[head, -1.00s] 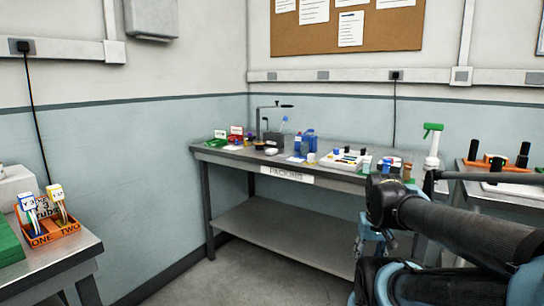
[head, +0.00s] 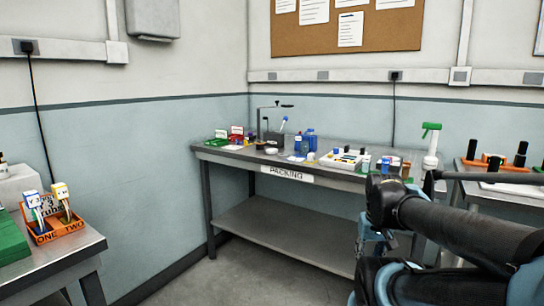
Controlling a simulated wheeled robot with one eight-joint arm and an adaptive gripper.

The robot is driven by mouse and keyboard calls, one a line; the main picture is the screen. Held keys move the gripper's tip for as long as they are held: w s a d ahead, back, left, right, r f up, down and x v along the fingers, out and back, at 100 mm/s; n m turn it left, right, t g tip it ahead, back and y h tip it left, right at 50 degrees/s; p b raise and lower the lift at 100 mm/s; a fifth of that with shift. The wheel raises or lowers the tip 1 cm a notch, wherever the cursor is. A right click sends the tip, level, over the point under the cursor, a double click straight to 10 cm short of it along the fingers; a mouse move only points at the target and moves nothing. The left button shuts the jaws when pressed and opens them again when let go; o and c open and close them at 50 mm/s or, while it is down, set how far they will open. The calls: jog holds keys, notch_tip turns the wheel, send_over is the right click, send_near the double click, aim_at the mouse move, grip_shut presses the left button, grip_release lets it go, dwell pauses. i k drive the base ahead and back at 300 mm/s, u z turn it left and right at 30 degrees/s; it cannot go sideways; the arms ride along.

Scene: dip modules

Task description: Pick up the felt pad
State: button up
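I cannot pick out the felt pad for certain; the small things on the packing bench (head: 240,156) are too small to tell. A flat white item (head: 298,159) lies near the front edge of that bench, its material unclear. A green flat-topped piece (head: 12,245) lies on the left bench (head: 70,252), cut off by the picture edge. My arm reaches in from the right, in front of the packing bench. My gripper's fingers do not show.
An orange holder (head: 55,232) with labelled items stands on the left bench. Blue bottles (head: 311,143), a white tray (head: 343,158) and a green-topped spray bottle (head: 431,145) stand on the packing bench. Another bench stands at the right. Grey floor between the benches is clear.

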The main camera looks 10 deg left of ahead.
aim_at(271, 151)
jog(key=k, duration=1)
jog(key=z, duration=0.5)
jog(key=i, duration=1.15)
jog(key=u, duration=0.55)
jog(key=i, duration=0.55)
jog(key=u, duration=0.35)
